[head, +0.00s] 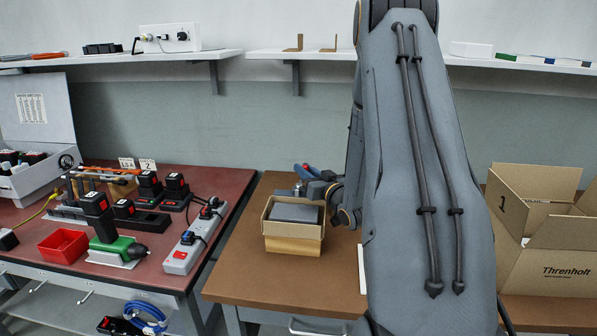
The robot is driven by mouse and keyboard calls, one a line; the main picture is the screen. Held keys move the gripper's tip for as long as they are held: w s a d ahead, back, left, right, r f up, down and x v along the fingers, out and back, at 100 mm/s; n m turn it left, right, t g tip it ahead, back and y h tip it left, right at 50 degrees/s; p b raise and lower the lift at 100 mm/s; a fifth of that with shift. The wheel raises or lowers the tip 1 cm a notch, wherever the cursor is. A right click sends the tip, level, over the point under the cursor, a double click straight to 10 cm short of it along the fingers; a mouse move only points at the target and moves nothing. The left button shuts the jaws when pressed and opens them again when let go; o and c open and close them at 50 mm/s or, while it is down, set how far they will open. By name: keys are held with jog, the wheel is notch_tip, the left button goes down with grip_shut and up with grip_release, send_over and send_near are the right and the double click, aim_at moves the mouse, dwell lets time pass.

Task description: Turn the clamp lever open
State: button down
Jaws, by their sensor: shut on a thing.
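My gripper (291,192) is small and far off at the back of the brown bench, beyond an open cardboard box. The box and my wrist hide most of its fingers. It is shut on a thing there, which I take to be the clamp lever. A blue part with a red end (304,168) shows just above and behind the gripper; it seems to belong to the clamp. How far the lever is turned cannot be told.
The open cardboard box (293,243) holding a grey block stands in front of my gripper. A larger carton (545,262) is at right. A red-topped bench (140,268) with tools and chargers is at left. Shelves (245,55) run along the wall.

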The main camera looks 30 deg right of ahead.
jog(key=c, duration=1.7)
grip_release()
jog(key=shift+o, duration=0.2)
jog(key=shift+s+b, duration=0.45)
jog(key=shift+s, duration=3.5)
